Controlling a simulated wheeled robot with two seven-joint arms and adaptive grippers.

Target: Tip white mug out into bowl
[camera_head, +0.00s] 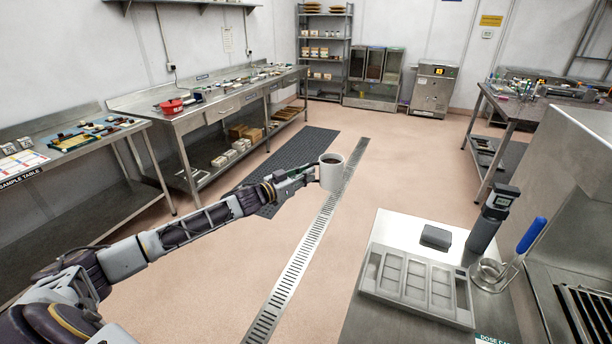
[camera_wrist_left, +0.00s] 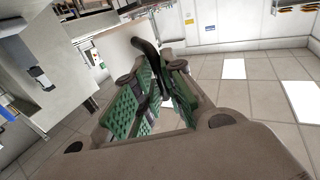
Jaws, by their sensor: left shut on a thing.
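The white mug (camera_head: 331,175) is upright over the open floor, with dark contents showing inside its rim. My left gripper (camera_head: 308,175) is shut on it from its left side, with the arm stretched out. In the left wrist view, the green-padded fingers of my left gripper (camera_wrist_left: 165,75) close around a dark curved part, beside the pale mug wall (camera_wrist_left: 118,42). A red bowl-like vessel (camera_head: 171,106) stands on the long steel bench at the left; I cannot tell whether it is the bowl. My right gripper is not in view.
A steel counter at the lower right holds a grey compartment tray (camera_head: 416,284), a dark block (camera_head: 436,237), a dark upright device (camera_head: 493,217) and a blue-handled tool (camera_head: 530,235). The long steel bench (camera_head: 222,106) and the sample table (camera_head: 75,160) line the left. The middle floor is clear.

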